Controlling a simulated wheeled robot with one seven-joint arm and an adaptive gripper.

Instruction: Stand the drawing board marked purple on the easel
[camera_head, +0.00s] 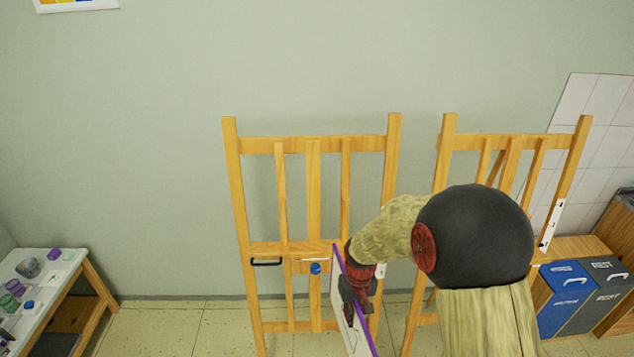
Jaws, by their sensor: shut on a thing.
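The drawing board marked purple (343,322) shows nearly edge-on at the lower middle, with a purple edge and a white face. My gripper (353,297) is shut on it; my arm and wrist hide part of the grip. The board is upright and slanted, in front of the right side of the left wooden easel (314,185). Its lower end runs out of the picture. I cannot tell whether it touches the easel. The left easel's ledge carries a black handle (267,262), and a blue round mark (315,268) shows just below the ledge.
A second wooden easel (449,150) stands at right, partly hidden by my arm, with a narrow white strip (551,225) on its right post. Blue (567,293) and dark grey (606,290) bins stand beyond it. A table (42,259) with small pots is at far left.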

